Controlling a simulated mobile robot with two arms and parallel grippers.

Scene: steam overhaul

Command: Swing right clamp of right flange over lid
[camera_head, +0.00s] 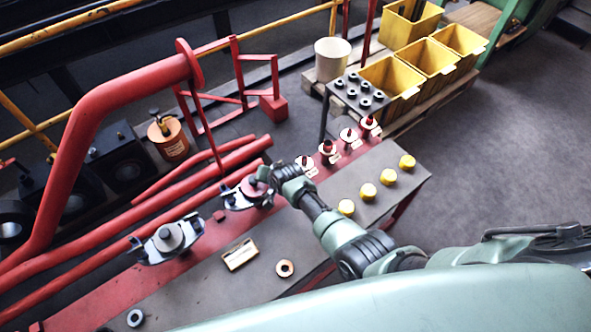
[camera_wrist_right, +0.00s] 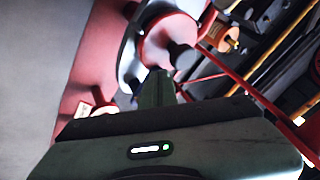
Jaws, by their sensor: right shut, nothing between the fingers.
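The right flange (camera_head: 232,203) stands on the red strip of the bench with a red lid (camera_head: 250,188) on it. My right gripper (camera_head: 266,176) is at the right side of this flange, close to the lid's edge. The right clamp is hidden or too small to make out there. In the right wrist view the shut fingers (camera_wrist_right: 157,86) point at the flange, just short of the round red lid (camera_wrist_right: 168,42); contact cannot be told. The left flange (camera_head: 170,238) carries a grey part. My left gripper is not in view.
Red pipes (camera_head: 120,215) run behind the flanges. Yellow knobs (camera_head: 368,191) and red-and-white valves (camera_head: 327,148) stand to the right of my gripper. A small tray (camera_head: 240,254) and a ring (camera_head: 285,268) lie on the bench front. Bare bench surrounds them.

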